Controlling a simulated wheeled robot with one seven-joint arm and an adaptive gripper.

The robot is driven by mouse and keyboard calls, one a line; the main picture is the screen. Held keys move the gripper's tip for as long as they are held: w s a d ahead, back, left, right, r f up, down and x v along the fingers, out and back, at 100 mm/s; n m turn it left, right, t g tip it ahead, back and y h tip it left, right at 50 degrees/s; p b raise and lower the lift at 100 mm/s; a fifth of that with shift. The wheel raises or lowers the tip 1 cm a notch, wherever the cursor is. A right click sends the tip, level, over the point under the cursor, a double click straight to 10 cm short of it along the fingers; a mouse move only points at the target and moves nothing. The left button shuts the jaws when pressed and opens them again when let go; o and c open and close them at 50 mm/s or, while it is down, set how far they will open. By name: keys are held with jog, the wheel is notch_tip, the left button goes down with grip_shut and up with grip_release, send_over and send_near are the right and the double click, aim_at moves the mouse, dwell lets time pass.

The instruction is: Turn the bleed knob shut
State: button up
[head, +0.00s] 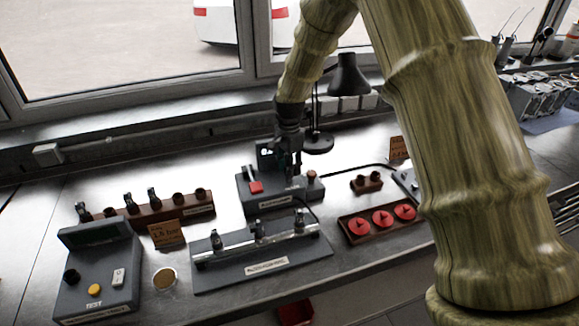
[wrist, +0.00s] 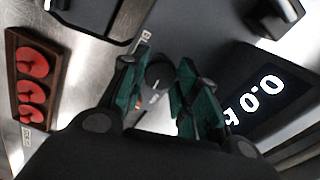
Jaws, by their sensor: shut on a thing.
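The bleed knob (wrist: 158,76) is a small dark round knob on the grey pump unit, seen between my fingertips in the wrist view. In the head view my fingers hide the knob. A display (wrist: 258,102) right of the fingers reads 0.0 with a partly hidden unit.
A tray of red caps (head: 349,237) lies to the right. A rail fixture (head: 245,271) is in front. A test box (head: 100,283) and a wooden injector rack (head: 170,213) stand at left. A black lamp (head: 348,78) stands behind. Bare bench lies between them.

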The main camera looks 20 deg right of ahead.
jog(key=n, duration=0.8)
jog(key=shift+n, duration=0.3)
jog(key=n, duration=0.4)
jog(key=shift+r+n, duration=0.1)
jog(key=shift+n, duration=0.2)
jog(key=shift+w+n, duration=0.1)
jog(key=shift+n, duration=1.7)
jog(key=o, duration=1)
notch_tip(320, 180, up, 12)
jog(key=shift+f, duration=0.1)
